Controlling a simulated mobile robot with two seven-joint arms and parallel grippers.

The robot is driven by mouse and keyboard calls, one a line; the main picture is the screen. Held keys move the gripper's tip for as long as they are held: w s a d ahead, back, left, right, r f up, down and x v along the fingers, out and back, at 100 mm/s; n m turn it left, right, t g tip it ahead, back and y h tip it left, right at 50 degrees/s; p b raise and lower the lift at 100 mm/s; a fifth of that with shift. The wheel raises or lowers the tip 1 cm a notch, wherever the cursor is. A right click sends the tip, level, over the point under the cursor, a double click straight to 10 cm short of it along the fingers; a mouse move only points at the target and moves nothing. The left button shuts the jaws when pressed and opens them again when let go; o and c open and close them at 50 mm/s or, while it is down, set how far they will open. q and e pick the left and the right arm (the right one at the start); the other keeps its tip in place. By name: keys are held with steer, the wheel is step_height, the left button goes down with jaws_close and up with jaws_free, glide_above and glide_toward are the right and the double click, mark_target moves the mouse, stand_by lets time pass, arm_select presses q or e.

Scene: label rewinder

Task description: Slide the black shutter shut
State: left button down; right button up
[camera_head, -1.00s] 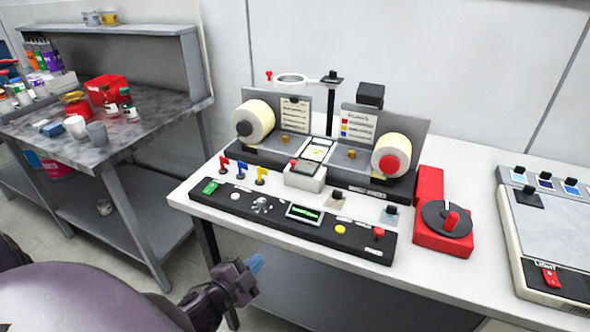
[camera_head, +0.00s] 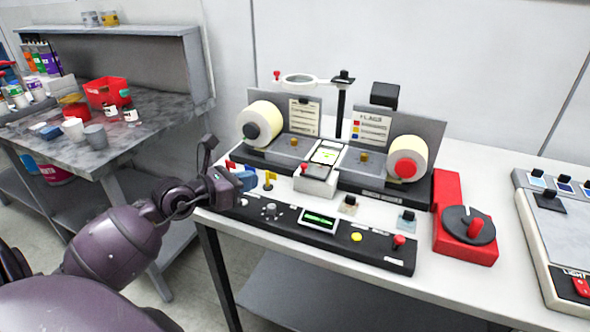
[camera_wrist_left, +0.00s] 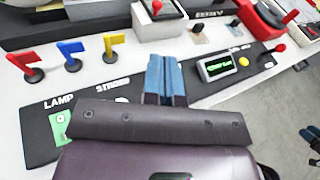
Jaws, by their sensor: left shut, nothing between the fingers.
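A white box (camera_head: 316,188) stands at the middle front of the label rewinder. A dark plate with a red knob (camera_head: 304,168) lies on its top and may be the black shutter; how far it is open I cannot tell. The box also shows at the top of the left wrist view (camera_wrist_left: 150,27), with its red knob (camera_wrist_left: 156,8). My left gripper (camera_head: 248,180) is shut and empty, its blue fingers (camera_wrist_left: 160,78) together. It hovers over the left part of the control panel, left of the white box and apart from it.
Red (camera_wrist_left: 22,62), blue (camera_wrist_left: 70,52) and yellow (camera_wrist_left: 113,43) flags stand close to my left gripper. A black control panel (camera_head: 345,240) runs along the table front. Rolls (camera_head: 262,124) flank the rewinder. A red crank unit (camera_head: 463,235) stands right.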

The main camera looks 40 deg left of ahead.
arm_select(q)
steer(key=shift+w+a, duration=0.1)
steer(key=shift+w, duration=0.3)
steer(key=x, duration=1.3)
steer(key=shift+w+f+b, duration=0.1)
steer(key=shift+f+b, duration=0.1)
steer(key=shift+b, duration=0.15)
steer(key=shift+a, duration=0.15)
